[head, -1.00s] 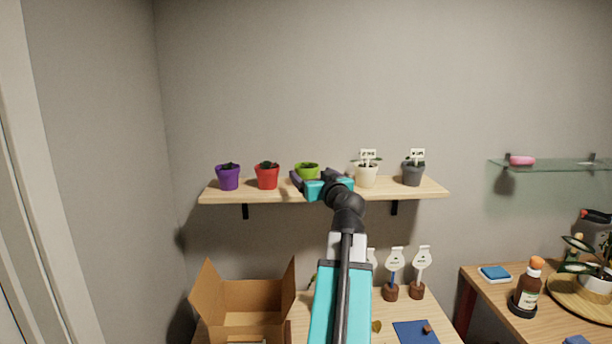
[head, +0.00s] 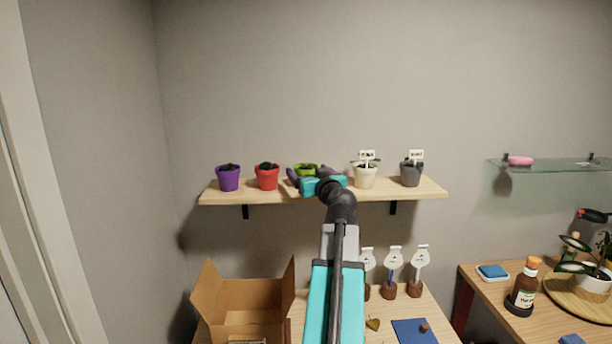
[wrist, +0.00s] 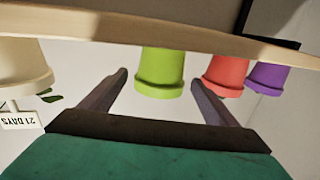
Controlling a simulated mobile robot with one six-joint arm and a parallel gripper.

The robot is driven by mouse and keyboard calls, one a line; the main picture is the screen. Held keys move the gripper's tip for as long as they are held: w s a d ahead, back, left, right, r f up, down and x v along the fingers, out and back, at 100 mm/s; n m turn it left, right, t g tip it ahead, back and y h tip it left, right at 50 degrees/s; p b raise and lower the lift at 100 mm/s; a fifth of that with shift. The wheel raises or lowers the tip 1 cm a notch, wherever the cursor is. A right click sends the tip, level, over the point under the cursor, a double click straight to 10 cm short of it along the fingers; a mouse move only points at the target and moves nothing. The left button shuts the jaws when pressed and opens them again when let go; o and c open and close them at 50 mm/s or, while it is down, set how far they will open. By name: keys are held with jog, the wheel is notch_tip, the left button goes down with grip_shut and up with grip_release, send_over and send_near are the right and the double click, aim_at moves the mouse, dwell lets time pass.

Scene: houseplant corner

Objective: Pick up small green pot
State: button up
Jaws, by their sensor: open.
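The small green pot (head: 306,168) stands on the wooden wall shelf, mostly hidden behind my gripper in the head view. In the wrist view, which is upside down, the green pot (wrist: 160,72) shows between and beyond my two fingers, upright on the shelf. My gripper (head: 309,175) is in front of the shelf at the pot's height. In the wrist view my gripper (wrist: 158,82) is open and empty, its fingers spread wider than the pot. I cannot tell how far the fingertips are from the pot.
On the wooden shelf (head: 240,196), red (head: 267,177) and purple (head: 228,178) pots stand left of the green one; white (head: 365,177) and grey (head: 411,175) pots with tags stand right. Below are an open cardboard box (head: 245,310) and several plant labels on stands (head: 391,272).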

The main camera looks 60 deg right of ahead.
jog(key=shift+p+x, duration=0.4)
jog(key=shift+x, duration=0.9)
jog(key=c, duration=1.2)
